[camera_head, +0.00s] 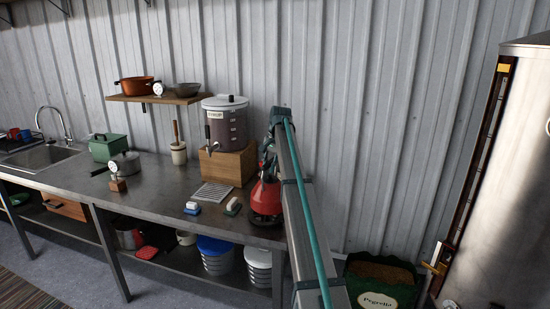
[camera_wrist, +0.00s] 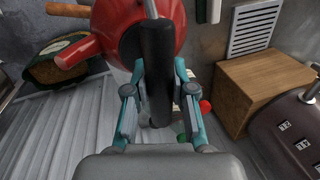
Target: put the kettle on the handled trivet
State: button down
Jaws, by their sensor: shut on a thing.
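The red kettle (camera_head: 266,197) is at the right end of the metal counter, partly behind my arm. I cannot tell whether its base touches the counter. In the wrist view the kettle's red body (camera_wrist: 118,28) fills the top, with a red spout pointing left. My gripper (camera_wrist: 158,72) is shut on the kettle's black handle, which stands between its two teal fingers. In the head view my gripper (camera_head: 268,150) is just above the kettle, mostly hidden by my arm. I cannot pick out a handled trivet for certain; a red flat item (camera_head: 146,253) lies on the lower shelf.
A drink dispenser (camera_head: 226,125) stands on a wooden box (camera_head: 226,166) behind. A pellet bag (camera_head: 380,283) and large metal cylinder (camera_head: 505,190) are right.

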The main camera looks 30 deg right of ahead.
aim_at(265, 179)
jog(key=shift+w+a+f+p, duration=0.25)
jog(key=shift+w+f+p, duration=0.1)
jog(key=shift+w+f, duration=0.45)
jog(key=shift+d+p+x, duration=0.1)
jog(key=shift+p+x, duration=0.15)
jog(key=shift+x, duration=0.6)
jog(key=shift+d+p+x, duration=0.15)
jog(key=shift+p+x, duration=0.05)
jog(key=shift+x, duration=0.65)
jog(key=c, duration=1)
grip_release()
jog(key=shift+s+f, duration=0.15)
jog(key=shift+s, duration=0.1)
jog(key=b+v, duration=0.3)
jog(key=v, duration=0.9)
jog(key=shift+a, duration=0.1)
